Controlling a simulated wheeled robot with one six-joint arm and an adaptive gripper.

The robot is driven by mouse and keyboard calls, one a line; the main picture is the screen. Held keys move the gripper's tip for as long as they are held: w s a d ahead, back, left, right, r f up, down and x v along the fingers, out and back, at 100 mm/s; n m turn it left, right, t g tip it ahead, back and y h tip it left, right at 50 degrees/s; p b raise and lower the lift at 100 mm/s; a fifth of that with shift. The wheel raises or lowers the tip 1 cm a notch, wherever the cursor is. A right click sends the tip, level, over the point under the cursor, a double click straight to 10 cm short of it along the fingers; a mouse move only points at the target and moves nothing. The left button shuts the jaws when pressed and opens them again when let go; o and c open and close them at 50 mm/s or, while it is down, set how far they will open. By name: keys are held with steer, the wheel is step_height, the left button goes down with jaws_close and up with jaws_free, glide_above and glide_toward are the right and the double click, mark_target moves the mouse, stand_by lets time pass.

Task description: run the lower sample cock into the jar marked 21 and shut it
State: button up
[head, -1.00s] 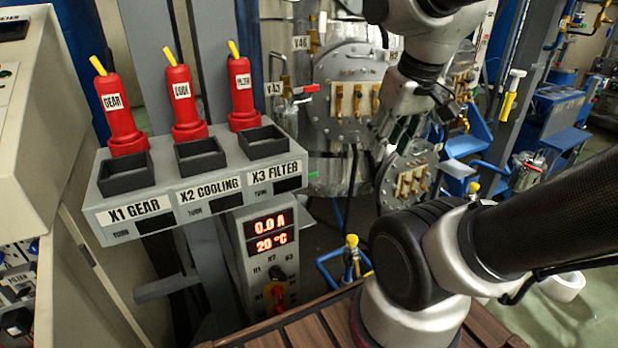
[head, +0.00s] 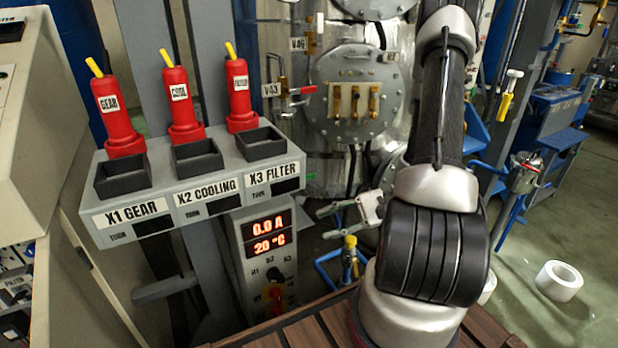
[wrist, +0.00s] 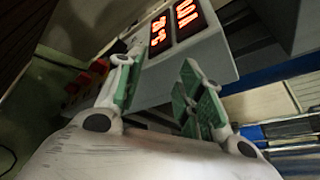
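My gripper (head: 325,222) is low in front of the vessel, left of my arm, and its fingers stand apart with nothing between them. It also shows open and empty in the wrist view (wrist: 158,75), in front of the lit display box (wrist: 182,30). I cannot pick out the lower sample cock for certain. A round flange (head: 362,95) on the steel vessel carries brass fittings (head: 355,102). A valve with a red handle (head: 303,90) sits beside the V43 tag. No jar marked 21 can be made out; my arm hides part of the lower vessel.
A grey panel (head: 205,185) with several red plugs stands at left, above the display box (head: 267,235). A yellow-topped fitting (head: 350,243) stands just below my gripper. A white roll (head: 559,281) lies on the open green floor at right.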

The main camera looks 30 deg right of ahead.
steer(key=w+d+f+m+t+h, duration=0.1)
steer(key=w+d+f+t, duration=0.1)
steer(key=w+t, duration=0.25)
steer(key=w+d+f+m+t+h, duration=0.2)
steer(key=w+t, duration=0.1)
steer(key=w, duration=0.2)
steer(key=n+t+h, duration=0.4)
glide_toward(310, 177)
steer(key=x, duration=1)
steer(key=shift+w, duration=0.3)
jaws_close()
